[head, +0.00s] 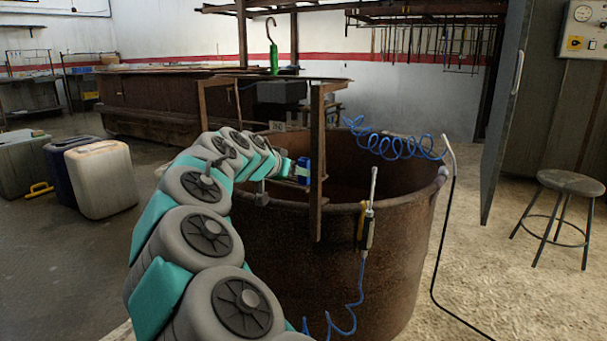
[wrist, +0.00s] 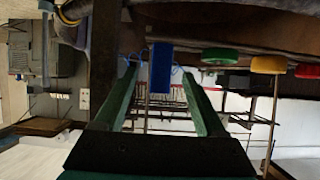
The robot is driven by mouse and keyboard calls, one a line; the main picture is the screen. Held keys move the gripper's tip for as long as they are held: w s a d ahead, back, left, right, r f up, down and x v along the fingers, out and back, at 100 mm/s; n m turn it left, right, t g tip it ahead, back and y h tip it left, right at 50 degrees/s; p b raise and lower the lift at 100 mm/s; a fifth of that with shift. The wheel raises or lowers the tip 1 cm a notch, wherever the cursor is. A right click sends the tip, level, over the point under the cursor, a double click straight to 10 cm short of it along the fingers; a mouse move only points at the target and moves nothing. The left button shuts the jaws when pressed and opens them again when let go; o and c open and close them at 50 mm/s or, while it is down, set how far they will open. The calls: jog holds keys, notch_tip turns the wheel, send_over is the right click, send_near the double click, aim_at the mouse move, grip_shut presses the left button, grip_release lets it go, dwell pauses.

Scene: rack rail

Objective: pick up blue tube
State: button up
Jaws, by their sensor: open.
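In the wrist view the blue tube (wrist: 161,68) shows as a short upright blue shape between the tips of my gripper's two green fingers. My gripper (wrist: 159,72) is open, with a gap visible on both sides of the tube. I cannot tell how deep the tube sits between the fingers. In the head view a small blue piece (head: 303,170) shows at the end of my arm, beside the rusty upright post; my gripper (head: 288,170) is small and partly hidden there.
Green (wrist: 220,56), yellow (wrist: 269,64) and red (wrist: 308,70) round pieces stand in a row to the right in the wrist view. A rusty post (head: 317,150) and large rusty vat (head: 370,245) are close to my arm. A coiled blue hose (head: 395,146) hangs over the vat.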

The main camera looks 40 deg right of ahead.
jog(key=x, duration=0.6)
jog(key=shift+w+a, duration=0.1)
grip_shut()
dwell(0.5)
